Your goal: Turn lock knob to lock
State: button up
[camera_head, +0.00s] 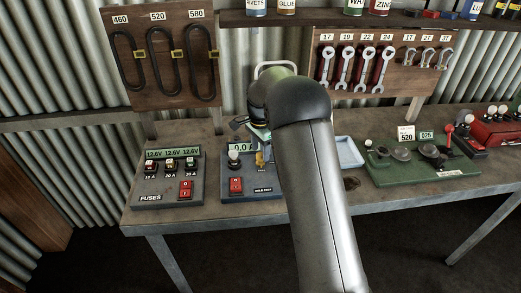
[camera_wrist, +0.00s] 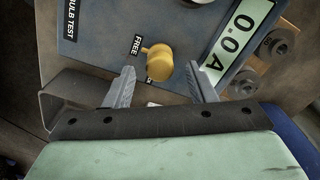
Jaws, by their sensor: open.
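The yellow lock knob (camera_wrist: 160,68) sits on the blue-grey BULB TEST box (camera_wrist: 95,40) in the wrist view. Its small nub points toward the FREE label (camera_wrist: 137,44); another label beside the knob is mostly hidden. My gripper (camera_wrist: 159,66) is open, with one finger on each side of the knob and a visible gap to both. I cannot tell how deep the fingers reach. In the head view the box (camera_head: 232,200) stands on the bench, and my arm hides its right part. Some yellow (camera_head: 260,159) shows there beside my arm.
The box has a 0.0 A display (camera_wrist: 241,30) and a red switch (camera_head: 236,185). A FUSES box (camera_head: 168,190) stands to its left. A blue tray (camera_head: 349,152) and a green machine (camera_head: 420,165) are to the right. Tool boards hang behind.

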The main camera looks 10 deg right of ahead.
jog(key=shift+f, duration=0.75)
jog(key=c, duration=1)
